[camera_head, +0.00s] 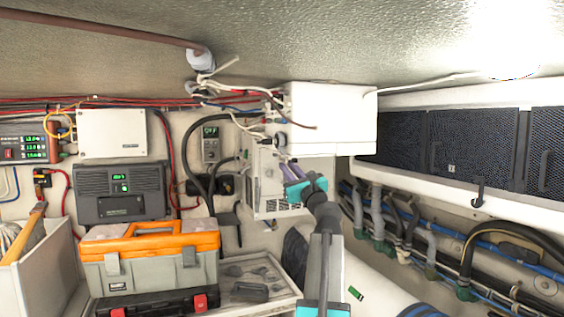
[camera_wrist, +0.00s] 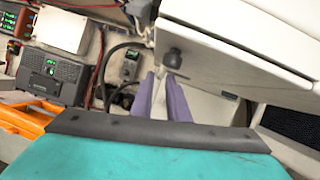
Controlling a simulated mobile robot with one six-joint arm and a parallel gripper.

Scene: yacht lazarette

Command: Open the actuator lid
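A large white box (camera_head: 330,120) is fixed high on the back wall, with cables at its left side. In the wrist view the white box (camera_wrist: 235,55) fills the upper right, and a dark round knob (camera_wrist: 173,58) sticks out from it. I cannot tell for sure which panel is the actuator lid; no panel looks swung open. My gripper (camera_head: 284,164) is just below the left part of the box, in front of a smaller grey vented unit (camera_head: 268,185). Its two purple fingers (camera_wrist: 162,82) are a little apart with nothing seen between them, their tips near and below the knob.
Loose cables (camera_head: 240,92) hang left of the box. An orange-lidded toolbox (camera_head: 150,252) stands at lower left, beside a tray (camera_head: 262,270). Dark mesh panels (camera_head: 470,140) and hoses (camera_head: 385,235) run along the right. The ceiling is close above the box.

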